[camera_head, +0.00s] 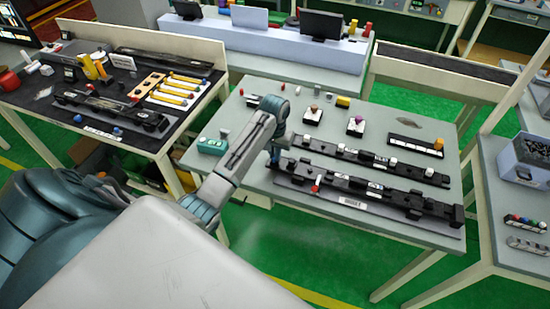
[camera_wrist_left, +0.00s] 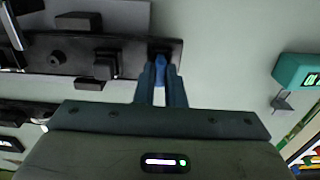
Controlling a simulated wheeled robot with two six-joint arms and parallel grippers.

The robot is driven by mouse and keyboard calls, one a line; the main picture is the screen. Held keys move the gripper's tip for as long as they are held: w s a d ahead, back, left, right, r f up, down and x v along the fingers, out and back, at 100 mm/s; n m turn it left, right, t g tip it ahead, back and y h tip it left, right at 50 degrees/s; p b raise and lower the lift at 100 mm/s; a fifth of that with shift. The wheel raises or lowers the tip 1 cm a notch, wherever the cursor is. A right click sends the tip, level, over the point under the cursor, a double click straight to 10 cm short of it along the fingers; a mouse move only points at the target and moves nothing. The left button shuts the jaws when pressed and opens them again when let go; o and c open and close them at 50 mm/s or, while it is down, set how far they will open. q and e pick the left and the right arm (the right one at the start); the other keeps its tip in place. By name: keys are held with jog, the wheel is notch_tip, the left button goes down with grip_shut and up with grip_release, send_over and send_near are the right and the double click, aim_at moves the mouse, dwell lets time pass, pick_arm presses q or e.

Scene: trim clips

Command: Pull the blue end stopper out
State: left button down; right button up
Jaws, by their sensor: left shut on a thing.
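The blue end stopper (camera_wrist_left: 160,64) shows between my left fingertips in the left wrist view, at the end of a black trim rail (camera_wrist_left: 120,58). My left gripper (camera_wrist_left: 161,78) is shut on it. I cannot tell whether the stopper is still seated in the rail. In the head view my left gripper (camera_head: 273,160) is at the left end of the front black rail (camera_head: 370,188), and the stopper is hidden there. My right gripper is not in view.
A second black rail (camera_head: 365,158) lies behind the front one. A teal box (camera_head: 212,146) stands left of the gripper on the grey table (camera_head: 250,177). Small blocks with coloured knobs (camera_head: 313,114) stand farther back. The table's front left corner is mostly clear.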

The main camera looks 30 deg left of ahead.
pick_arm(q)
jog(key=shift+w+r, duration=0.1)
jog(key=shift+r, duration=0.3)
dwell(0.3)
jog(key=shift+r, duration=3)
